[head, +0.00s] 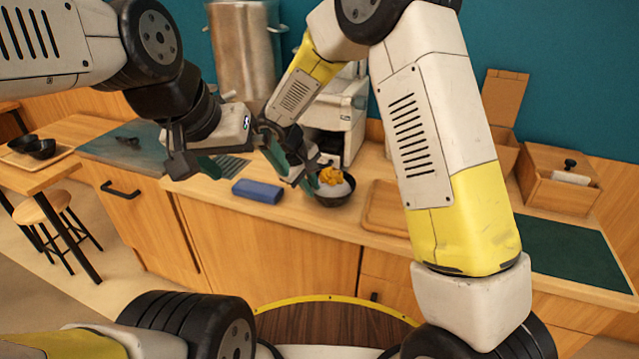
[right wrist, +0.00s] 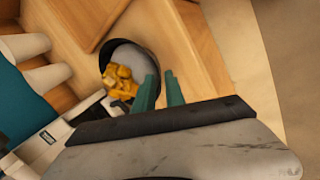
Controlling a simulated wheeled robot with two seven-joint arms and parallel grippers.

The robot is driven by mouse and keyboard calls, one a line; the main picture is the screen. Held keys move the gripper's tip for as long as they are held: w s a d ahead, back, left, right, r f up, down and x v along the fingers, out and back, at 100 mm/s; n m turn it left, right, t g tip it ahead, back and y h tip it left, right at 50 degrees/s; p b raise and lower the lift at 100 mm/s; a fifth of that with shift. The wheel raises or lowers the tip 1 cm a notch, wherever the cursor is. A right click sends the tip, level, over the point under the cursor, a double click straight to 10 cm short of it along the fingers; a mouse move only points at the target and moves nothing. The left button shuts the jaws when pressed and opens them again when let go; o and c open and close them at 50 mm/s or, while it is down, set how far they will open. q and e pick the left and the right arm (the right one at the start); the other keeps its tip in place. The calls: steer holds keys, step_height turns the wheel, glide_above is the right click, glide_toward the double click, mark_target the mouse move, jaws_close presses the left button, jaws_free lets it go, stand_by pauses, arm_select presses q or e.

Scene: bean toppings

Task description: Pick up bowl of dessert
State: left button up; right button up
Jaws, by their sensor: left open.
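The bowl of dessert (head: 325,199) is dark, with white filling and orange-yellow chunks on top. It stands upright on the wooden counter and also shows in the right wrist view (right wrist: 128,57). My right gripper (head: 300,175) is at the bowl's left side in the head view. In the right wrist view its two green fingers (right wrist: 160,90) are apart, with their tips at the bowl's rim. I cannot tell whether they touch it. My left gripper (head: 196,168) is open and empty, further left, above the counter.
A blue block (head: 257,191) lies left of the bowl, and a wooden tray (head: 384,209) lies to its right. A white machine (head: 340,125) and a steel pot (head: 245,50) stand behind. A wooden box (head: 555,190) and green mat (head: 565,250) are further right.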

mark_target(320, 199)
steer(key=x, duration=0.7)
steer(key=shift+w+d+f, duration=0.15)
steer(key=shift+d, duration=0.05)
jaws_close()
stand_by(1.1)
stand_by(0.3)
